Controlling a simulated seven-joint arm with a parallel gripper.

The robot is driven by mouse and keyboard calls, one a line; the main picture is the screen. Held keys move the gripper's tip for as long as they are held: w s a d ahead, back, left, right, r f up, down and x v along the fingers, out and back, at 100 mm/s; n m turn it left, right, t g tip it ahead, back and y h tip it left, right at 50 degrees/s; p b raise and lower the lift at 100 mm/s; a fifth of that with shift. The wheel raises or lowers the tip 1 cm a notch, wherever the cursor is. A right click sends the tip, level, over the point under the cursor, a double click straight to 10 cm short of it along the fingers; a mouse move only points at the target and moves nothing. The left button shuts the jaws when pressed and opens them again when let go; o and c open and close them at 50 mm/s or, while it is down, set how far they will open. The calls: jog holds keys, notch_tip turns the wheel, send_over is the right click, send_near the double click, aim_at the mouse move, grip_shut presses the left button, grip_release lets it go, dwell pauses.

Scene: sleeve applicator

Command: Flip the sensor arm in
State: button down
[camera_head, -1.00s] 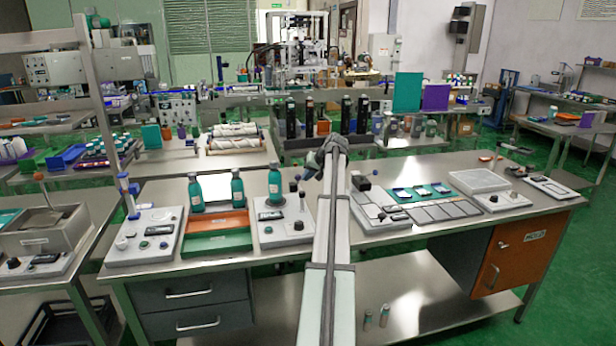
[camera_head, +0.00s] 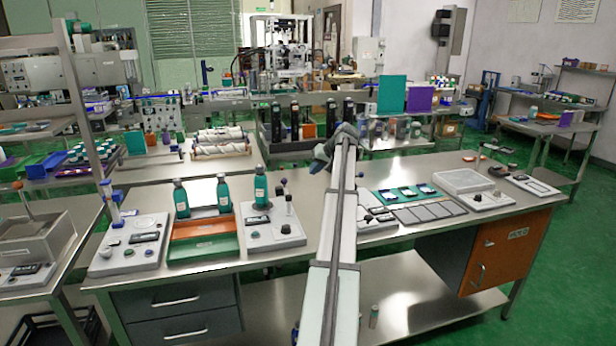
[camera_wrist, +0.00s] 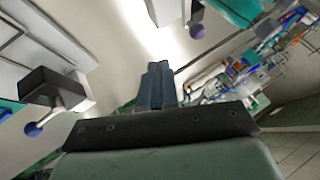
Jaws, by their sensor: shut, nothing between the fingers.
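My gripper (camera_head: 318,166) is above the middle of the steel workbench in the head view, with its fingers together and empty. In the wrist view its blue-grey fingers (camera_wrist: 157,85) are closed side by side. I cannot tell which of these is the sensor arm. My arm hides part of the bench station behind it in the head view.
Green bottles (camera_head: 181,198) stand by an orange and green tray (camera_head: 203,235) on the left. A grey station with a black knob (camera_head: 272,232) is left of my arm. Bare bench shows at the right front.

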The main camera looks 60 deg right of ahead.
jog(key=shift+v, duration=1)
jog(key=shift+w, duration=0.1)
